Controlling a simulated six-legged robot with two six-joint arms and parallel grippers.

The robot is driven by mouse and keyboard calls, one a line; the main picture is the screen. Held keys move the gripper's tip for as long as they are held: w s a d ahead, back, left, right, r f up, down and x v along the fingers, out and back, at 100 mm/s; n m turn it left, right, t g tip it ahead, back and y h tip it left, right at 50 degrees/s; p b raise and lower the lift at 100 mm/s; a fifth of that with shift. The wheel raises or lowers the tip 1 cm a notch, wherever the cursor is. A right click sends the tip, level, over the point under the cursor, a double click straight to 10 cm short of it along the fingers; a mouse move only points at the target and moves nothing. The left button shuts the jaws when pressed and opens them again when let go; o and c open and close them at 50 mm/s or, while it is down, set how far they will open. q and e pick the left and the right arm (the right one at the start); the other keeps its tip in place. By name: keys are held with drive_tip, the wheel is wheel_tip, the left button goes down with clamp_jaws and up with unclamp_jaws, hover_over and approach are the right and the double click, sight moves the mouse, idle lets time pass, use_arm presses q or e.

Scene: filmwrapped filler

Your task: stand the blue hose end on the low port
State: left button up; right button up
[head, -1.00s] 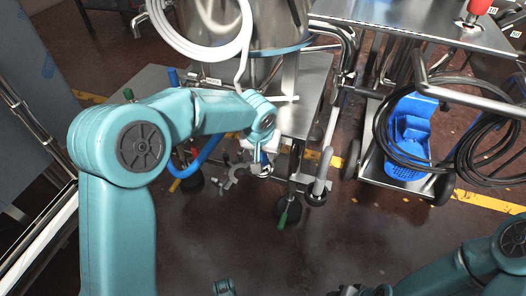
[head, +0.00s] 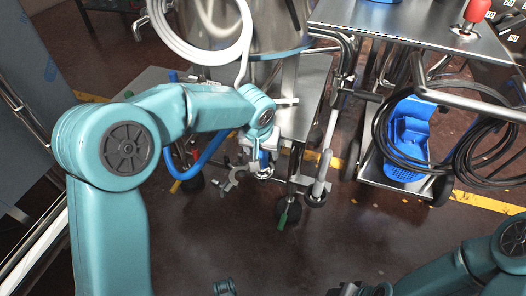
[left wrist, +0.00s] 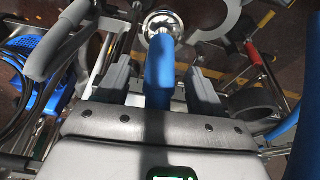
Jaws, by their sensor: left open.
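The blue hose end (left wrist: 160,75) stands out between the two fingers of my left gripper (left wrist: 158,68) in the left wrist view. The fingers are apart, with a gap on each side of it. Its far tip is at a round silver fitting (left wrist: 163,25), seemingly the low port; I cannot tell if it is seated. In the head view my left gripper (head: 262,158) is low beside the steel stand, with a bit of blue at it and the silver ring (head: 264,173) just below. My right arm (head: 450,275) enters at the bottom right; its gripper's jaws are not clear.
A blue hose (head: 208,152) curves left of the gripper. A steel vessel with a coiled white hose (head: 205,50) stands behind. A green-handled valve (head: 283,218) is low to the right. A cart with a blue pump (head: 410,135) and black cables is at the right.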

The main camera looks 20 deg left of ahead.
use_arm(q)
drive_tip(key=p+v, duration=0.4)
drive_tip(key=v, duration=0.8)
drive_tip(key=shift+r, duration=0.4)
use_arm(e)
drive_tip(key=shift+g, duration=0.4)
drive_tip(key=r, duration=0.1)
drive_tip(key=s+r, duration=0.1)
drive_tip(key=r, duration=0.1)
drive_tip(key=s+r, duration=0.1)
drive_tip(key=r, duration=0.1)
drive_tip(key=shift+s+a, duration=0.15)
drive_tip(key=shift+a, duration=0.25)
use_arm(q)
drive_tip(key=shift+s, duration=0.1)
